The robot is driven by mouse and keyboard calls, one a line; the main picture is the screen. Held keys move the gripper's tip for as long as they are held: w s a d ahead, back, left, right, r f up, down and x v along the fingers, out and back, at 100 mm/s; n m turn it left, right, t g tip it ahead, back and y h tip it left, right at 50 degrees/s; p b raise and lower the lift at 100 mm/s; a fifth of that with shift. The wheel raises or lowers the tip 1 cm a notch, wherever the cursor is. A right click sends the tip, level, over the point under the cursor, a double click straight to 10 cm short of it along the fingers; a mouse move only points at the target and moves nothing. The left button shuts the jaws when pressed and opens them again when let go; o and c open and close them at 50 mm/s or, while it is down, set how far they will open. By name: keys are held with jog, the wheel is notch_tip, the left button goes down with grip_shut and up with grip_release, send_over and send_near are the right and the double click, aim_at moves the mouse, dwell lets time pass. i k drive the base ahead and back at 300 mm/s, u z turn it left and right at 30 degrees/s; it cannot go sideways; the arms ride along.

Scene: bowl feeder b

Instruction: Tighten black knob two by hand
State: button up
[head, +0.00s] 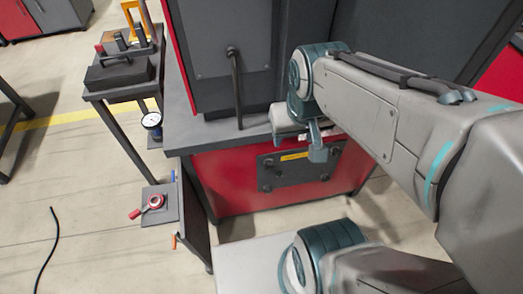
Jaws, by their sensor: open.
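A dark plate (297,173) is fixed to the red front of the machine, with a yellow label (294,156) near its top. Small dark round knobs sit near its corners: one at upper left (268,162), one at lower left (267,188) and one at lower right (324,177). Which one is knob two cannot be read. My gripper (316,149) is open in front of the plate's upper right corner and hides that corner. Whether a knob lies between its fingers cannot be seen.
A grey worktop (205,127) juts out above the red front. At left are a side table with a black case (118,74), a dial gauge (152,121) and a small shelf with a red-handled tool (153,202). A black cable (47,250) lies on the open floor.

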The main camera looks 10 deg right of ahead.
aim_at(267, 191)
jog(key=z, duration=1.7)
jog(key=k, duration=0.85)
jog(key=u, duration=1.65)
